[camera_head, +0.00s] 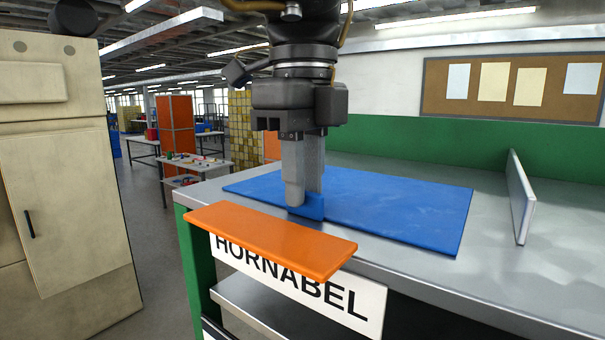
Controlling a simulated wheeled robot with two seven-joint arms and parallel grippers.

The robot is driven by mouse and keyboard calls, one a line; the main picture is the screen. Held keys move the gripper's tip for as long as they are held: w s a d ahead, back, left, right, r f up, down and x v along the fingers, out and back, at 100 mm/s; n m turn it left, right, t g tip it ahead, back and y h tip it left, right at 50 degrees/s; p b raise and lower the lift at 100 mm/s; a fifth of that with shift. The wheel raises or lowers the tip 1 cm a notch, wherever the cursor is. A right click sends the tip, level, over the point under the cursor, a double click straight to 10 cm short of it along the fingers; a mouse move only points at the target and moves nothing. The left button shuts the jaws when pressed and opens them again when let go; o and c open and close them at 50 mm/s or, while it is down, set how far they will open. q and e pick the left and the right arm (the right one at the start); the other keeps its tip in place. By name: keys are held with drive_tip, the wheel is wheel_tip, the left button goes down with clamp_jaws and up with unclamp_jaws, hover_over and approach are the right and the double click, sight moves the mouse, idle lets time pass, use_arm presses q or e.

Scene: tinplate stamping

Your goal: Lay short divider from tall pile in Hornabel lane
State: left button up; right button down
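My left gripper (306,197) points straight down in the middle of the head view. A small blue piece (314,210) lies between its fingertips, behind the near finger and in front of the far one. The fingers look shut on it, low over the bench. The HORNABEL sign (345,300) is on the bench front below, and its top is partly covered by an orange slab (270,238) at the front edge. I cannot tell a tall pile from a short one. My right gripper is not in view.
A flat blue sheet or mat (410,212) covers part of the grey metal bench (460,275). A thin pale panel (519,195) stands upright at the right. The bench between them is clear. A beige cabinet (70,190) stands at the left across the floor.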

use_arm(q)
drive_tip(key=shift+o, duration=0.5)
drive_tip(key=shift+w, duration=0.1)
wheel_tip(320, 180, up, 6)
drive_tip(key=shift+f, duration=0.25)
drive_tip(key=shift+d+r, duration=0.15)
drive_tip(key=shift+r, duration=0.2)
wheel_tip(320, 180, up, 6)
drive_tip(key=shift+a, duration=0.25)
